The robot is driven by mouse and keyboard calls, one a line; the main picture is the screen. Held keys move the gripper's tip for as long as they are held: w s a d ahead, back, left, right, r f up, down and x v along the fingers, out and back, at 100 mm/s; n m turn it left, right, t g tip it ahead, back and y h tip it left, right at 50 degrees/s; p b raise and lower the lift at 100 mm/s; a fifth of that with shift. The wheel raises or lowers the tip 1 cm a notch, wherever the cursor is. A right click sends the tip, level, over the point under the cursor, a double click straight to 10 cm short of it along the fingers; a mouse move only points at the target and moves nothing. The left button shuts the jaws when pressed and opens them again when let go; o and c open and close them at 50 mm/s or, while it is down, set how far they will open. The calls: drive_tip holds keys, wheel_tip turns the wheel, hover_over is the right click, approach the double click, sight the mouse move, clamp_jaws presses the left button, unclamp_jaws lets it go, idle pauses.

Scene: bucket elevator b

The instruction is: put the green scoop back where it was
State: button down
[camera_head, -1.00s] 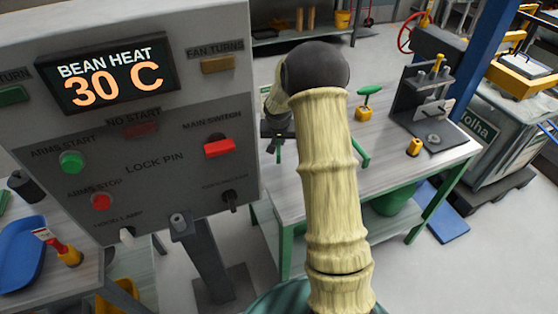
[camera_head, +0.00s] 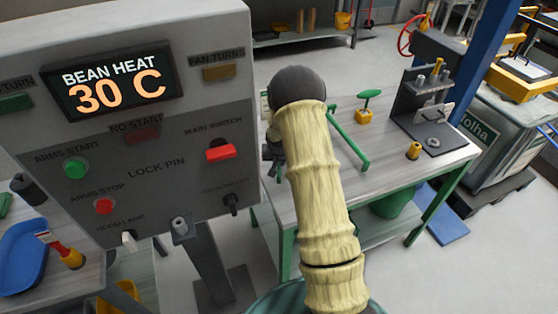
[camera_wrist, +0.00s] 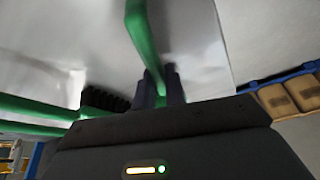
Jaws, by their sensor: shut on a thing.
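The green scoop shows in the wrist view as a green shaft (camera_wrist: 145,45) running up out of frame from between my fingers. Its bowl cannot be made out. My gripper (camera_wrist: 160,90) is shut on the shaft, its two dark fingers on either side of it. In the head view my pale ribbed arm hides most of the gripper; a dark part of it shows left of the arm, over the left side of the green-framed workbench (camera_head: 395,185).
A long green bar (camera_head: 348,138) lies across the bench, right of my arm. Beyond it are a yellow block with a green handle (camera_head: 365,112), a grey tool stand (camera_head: 425,95) and a small yellow cylinder (camera_head: 414,150). A grey control panel (camera_head: 150,165) stands close on the left.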

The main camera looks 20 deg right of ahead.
drive_tip(key=shift+f, duration=0.1)
drive_tip(key=c, duration=1.5)
unclamp_jaws()
drive_tip(key=shift+o, duration=0.2)
drive_tip(key=shift+r, duration=0.2)
drive_tip(key=shift+s+a+r, duration=0.1)
drive_tip(key=shift+s+r, duration=0.05)
drive_tip(key=shift+r, duration=0.35)
drive_tip(key=b+v, duration=0.1)
drive_tip(key=v, duration=1)
drive_tip(key=shift+f, duration=0.1)
